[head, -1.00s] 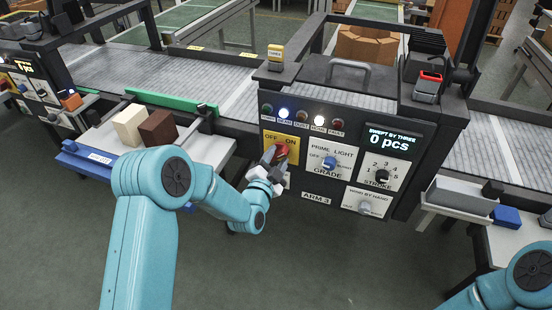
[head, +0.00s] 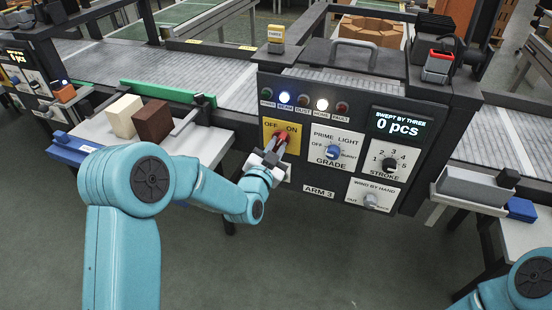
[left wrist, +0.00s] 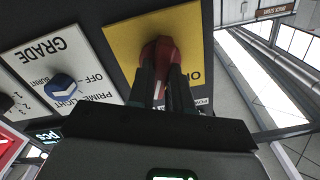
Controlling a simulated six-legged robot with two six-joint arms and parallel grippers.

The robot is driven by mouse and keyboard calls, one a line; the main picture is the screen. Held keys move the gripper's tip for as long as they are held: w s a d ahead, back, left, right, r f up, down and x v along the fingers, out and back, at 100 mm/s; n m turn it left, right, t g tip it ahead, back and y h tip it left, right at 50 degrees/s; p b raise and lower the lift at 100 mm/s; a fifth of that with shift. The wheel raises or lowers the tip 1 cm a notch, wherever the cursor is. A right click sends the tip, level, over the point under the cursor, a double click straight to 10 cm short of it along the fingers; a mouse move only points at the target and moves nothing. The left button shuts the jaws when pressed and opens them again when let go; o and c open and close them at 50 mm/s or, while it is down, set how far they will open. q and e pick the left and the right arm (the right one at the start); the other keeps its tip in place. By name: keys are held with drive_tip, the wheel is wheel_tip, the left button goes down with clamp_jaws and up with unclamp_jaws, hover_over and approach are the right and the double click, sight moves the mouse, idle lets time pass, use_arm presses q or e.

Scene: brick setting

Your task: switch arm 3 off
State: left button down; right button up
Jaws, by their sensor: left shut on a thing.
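Arm 3's panel (head: 318,193) carries a yellow plate (head: 271,128) marked OFF on the left and ON on the right. A red switch handle (head: 282,137) sits on that plate. My left gripper (head: 276,148) is shut on the handle from the front. In the left wrist view, the fingers (left wrist: 165,84) are on either side of the red handle (left wrist: 159,50). The fingers partly hide the handle, so I cannot tell its exact setting. My right gripper is out of view; only part of that arm shows at the lower right.
On the panel, the second lamp (head: 284,98) and fourth lamp (head: 322,104) are lit. A cream brick (head: 124,116) and brown brick (head: 153,121) stand on the left.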

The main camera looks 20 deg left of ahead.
use_arm(q)
drive_tip(key=n+b, duration=0.5)
drive_tip(key=b, duration=0.3)
drive_tip(key=n+b, duration=0.6)
drive_tip(key=b, duration=0.2)
drive_tip(key=shift+a+f+n, duration=0.1)
drive_tip(key=shift+f+n, duration=0.1)
drive_tip(key=shift+n, duration=0.1)
drive_tip(key=shift+r+n+b, duration=0.25)
drive_tip(key=shift+n+b, duration=1.05)
drive_tip(key=shift+b, duration=0.1)
drive_tip(key=c, duration=1)
unclamp_jaws()
drive_tip(key=shift+c, duration=0.2)
drive_tip(key=shift+s, duration=0.1)
drive_tip(key=s, duration=1.6)
drive_tip(key=shift+a+p, duration=0.3)
